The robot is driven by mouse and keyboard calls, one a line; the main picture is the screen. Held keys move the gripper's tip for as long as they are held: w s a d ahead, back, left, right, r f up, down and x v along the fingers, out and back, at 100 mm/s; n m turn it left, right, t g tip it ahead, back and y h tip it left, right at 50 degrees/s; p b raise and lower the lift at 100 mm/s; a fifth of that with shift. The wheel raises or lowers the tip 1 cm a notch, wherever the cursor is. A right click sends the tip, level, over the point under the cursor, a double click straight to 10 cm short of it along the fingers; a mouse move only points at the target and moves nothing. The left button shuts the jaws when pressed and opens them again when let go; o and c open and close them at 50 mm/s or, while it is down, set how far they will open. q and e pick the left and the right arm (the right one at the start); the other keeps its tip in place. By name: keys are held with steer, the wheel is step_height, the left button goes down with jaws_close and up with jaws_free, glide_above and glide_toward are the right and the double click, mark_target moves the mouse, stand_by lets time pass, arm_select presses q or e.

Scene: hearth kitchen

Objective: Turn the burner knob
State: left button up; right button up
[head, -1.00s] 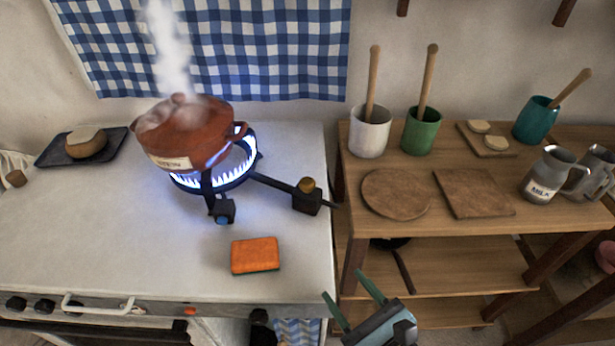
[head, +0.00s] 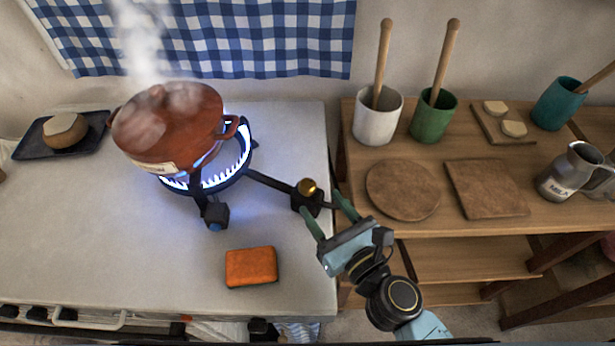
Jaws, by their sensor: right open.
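The burner knob (head: 307,187) is a small brass-coloured knob on a black valve block (head: 306,203), on the pipe right of the burner. The gas burner (head: 240,165) is lit with a blue flame ring. My right gripper (head: 326,216) is open, with its two green fingers pointing up toward the knob. One finger is just below the block and the other is to its right; I cannot tell whether either touches. The left gripper is out of view.
A steaming brown lidded pot (head: 172,120) sits tilted on the burner. An orange sponge (head: 251,267) lies on the white counter (head: 110,235). A wooden shelf (head: 420,222) at right holds cups with wooden handles, boards and a milk jug (head: 571,172). The counter's front left is clear.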

mark_target(312, 192)
steer(key=x, duration=0.6)
steer(key=shift+w+a+p, duration=0.15)
steer(key=shift+w+p, duration=0.15)
steer(key=shift+c, duration=1)
steer(key=c, duration=0.8)
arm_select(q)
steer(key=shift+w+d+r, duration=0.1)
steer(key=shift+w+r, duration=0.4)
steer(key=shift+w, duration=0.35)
arm_select(e)
steer(key=shift+o, duration=0.2)
